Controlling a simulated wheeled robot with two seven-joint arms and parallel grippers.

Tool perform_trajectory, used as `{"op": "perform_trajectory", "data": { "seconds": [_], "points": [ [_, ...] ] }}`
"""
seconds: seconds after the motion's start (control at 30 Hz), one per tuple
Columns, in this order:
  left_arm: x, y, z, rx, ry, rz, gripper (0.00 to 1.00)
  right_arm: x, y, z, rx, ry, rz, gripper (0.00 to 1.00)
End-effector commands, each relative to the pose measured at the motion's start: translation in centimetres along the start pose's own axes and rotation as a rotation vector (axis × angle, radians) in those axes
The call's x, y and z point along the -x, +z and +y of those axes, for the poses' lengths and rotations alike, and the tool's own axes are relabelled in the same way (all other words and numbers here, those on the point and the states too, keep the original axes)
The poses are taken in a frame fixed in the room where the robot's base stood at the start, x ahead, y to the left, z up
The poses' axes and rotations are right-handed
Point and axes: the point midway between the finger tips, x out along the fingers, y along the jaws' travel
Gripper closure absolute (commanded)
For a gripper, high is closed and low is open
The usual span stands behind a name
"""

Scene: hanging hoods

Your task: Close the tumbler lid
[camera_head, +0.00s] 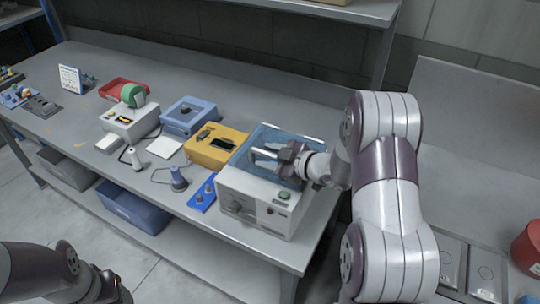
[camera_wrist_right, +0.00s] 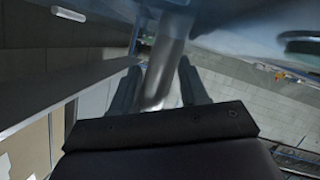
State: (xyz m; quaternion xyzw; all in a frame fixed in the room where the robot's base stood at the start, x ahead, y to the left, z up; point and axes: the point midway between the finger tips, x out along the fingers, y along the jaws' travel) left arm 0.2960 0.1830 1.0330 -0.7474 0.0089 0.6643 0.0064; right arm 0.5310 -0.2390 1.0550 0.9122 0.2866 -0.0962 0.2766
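The tumbler is a white box-shaped machine (camera_head: 252,205) with a knob and a green button, at the right end of the bench. Its see-through blue lid (camera_head: 285,136) shows at the top and back of the box; I cannot tell its exact angle. My right gripper (camera_head: 264,153) is at the lid, above the box. In the right wrist view its two fingers (camera_wrist_right: 160,72) stand apart, with a grey metal bar (camera_wrist_right: 168,60) between them. A gap shows beside the bar. My left gripper (camera_head: 108,290) is low at the bottom left, partly cut off, away from the tumbler.
A shelf (camera_head: 345,10) hangs above the back. The bench ends just right of the tumbler. A red container (camera_head: 527,248) stands at far right.

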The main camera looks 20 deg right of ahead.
Motion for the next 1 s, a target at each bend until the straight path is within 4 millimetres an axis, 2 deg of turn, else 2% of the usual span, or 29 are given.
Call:
{"op": "perform_trajectory", "data": {
  "seconds": [0.23, 0.37, 0.7, 0.83, 1.0],
  "points": [
    [-0.1, 0.0, 0.0, 0.0, 0.0, 0.0, 0.37, 0.9, 0.0, 0.2, 0.002, 0.004, 0.001, 0.56],
    [-0.5, 0.1, 0.0, 0.0, 0.0, 0.0, 0.37, 3.3, 0.1, 0.2, 0.001, 0.007, -0.001, 0.56],
    [-1.0, 0.1, 0.0, 0.0, 0.0, 0.0, 0.37, 10.8, 0.1, 0.1, 0.0, 0.005, -0.002, 0.56],
    [-1.0, 0.1, 0.0, 0.0, 0.0, 0.0, 0.37, 12.2, 0.0, 0.1, 0.001, 0.003, -0.001, 0.56],
    [-1.0, 0.1, 0.0, 0.0, 0.0, 0.0, 0.37, 12.7, 0.0, 0.0, 0.0, -0.001, 0.0, 0.56]
  ]
}}
